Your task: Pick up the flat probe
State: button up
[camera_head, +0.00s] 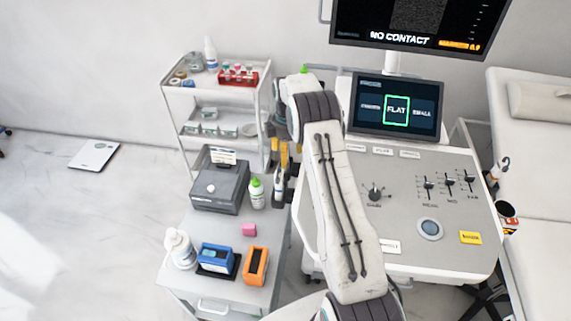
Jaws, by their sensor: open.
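My gripper (280,190) is open at the left side of the ultrasound console, pointing down, with my forearm partly across the console. A white and dark probe-like piece (279,183) shows right at the gripper. I cannot tell whether it touches the fingers, or whether it is the flat probe. Another white probe-like piece (499,167) stands at the console's right edge. The console's small screen (397,108) has the middle tile, FLAT, outlined in green. The big monitor (420,20) reads NO CONTACT. My arm hides the console's left edge.
A shelved trolley (178,103) stands behind. A bed (540,180) is at right. Open floor lies far left.

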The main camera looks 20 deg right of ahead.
jog(key=shift+f, duration=0.15)
jog(key=c, duration=1.2)
jog(key=shift+c, duration=0.2)
jog(key=shift+r, duration=0.2)
